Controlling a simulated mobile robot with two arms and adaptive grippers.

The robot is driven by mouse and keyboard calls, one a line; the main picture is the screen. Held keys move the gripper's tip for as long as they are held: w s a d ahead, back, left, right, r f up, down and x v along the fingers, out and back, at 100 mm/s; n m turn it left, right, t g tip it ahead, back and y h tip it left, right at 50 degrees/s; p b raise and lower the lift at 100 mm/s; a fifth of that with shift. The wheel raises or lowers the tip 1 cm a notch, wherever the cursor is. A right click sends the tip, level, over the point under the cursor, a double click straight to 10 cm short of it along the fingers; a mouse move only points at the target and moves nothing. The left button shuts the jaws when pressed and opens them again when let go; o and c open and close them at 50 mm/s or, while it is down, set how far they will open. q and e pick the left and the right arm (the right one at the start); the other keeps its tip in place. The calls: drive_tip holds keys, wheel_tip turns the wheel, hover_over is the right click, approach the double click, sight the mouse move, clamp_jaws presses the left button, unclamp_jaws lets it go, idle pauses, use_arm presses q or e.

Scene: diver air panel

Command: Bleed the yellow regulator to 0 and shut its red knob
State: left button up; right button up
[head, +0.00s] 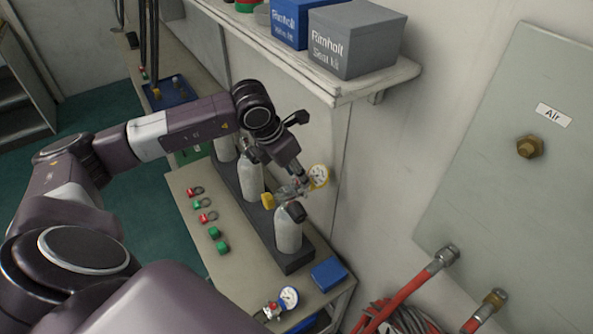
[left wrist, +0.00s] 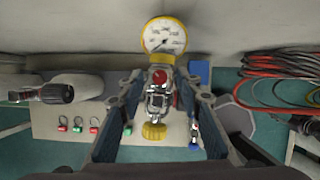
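The yellow regulator (head: 292,188) has a yellow-rimmed gauge (left wrist: 164,37), a red knob (left wrist: 160,76) and a yellow knob (left wrist: 154,131). Its gauge (head: 319,177) and yellow knob (head: 268,201) also show in the head view, beside the front grey bottles. The gauge needle is too small to read surely. The gripper partly hides the regulator in the head view. My right gripper is in neither view.
Grey bottles (head: 288,232) stand in a dark rack on the bench (head: 185,184). Red and green tags lie along it. A second regulator (head: 284,300) with a blue knob and a blue block (head: 328,274) are at its near end. A shelf (head: 340,88) overhangs; red hoses (head: 405,290) hang right.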

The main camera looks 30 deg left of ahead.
use_arm(q)
clamp_jaws()
drive_tip(key=shift+a+f+m+h+b, duration=0.15)
drive_tip(key=shift+m+h+b, duration=0.15)
drive_tip(key=shift+m+b, duration=0.55)
drive_tip(key=shift+w+a+m+g+h+b, duration=0.15)
drive_tip(key=shift+m+g+h+b, duration=0.2)
drive_tip(key=shift+m+b, duration=0.8)
drive_tip(key=m+g+h+b, duration=0.1)
drive_tip(key=m, duration=0.2)
drive_tip(key=shift+w+b, duration=0.1)
drive_tip(key=shift+b, duration=0.3)
drive_tip(key=shift+w+a+r+m+g+h+b, duration=0.1)
drive_tip(key=shift+m+g+h+b, duration=0.15)
drive_tip(key=shift+m, duration=0.7)
drive_tip(key=shift+r+m+g+h+b, duration=0.1)
drive_tip(key=shift+m+g+b, duration=0.15)
drive_tip(key=shift+m, duration=0.7)
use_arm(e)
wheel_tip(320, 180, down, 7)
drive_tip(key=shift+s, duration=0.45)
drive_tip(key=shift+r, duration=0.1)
use_arm(q)
unclamp_jaws()
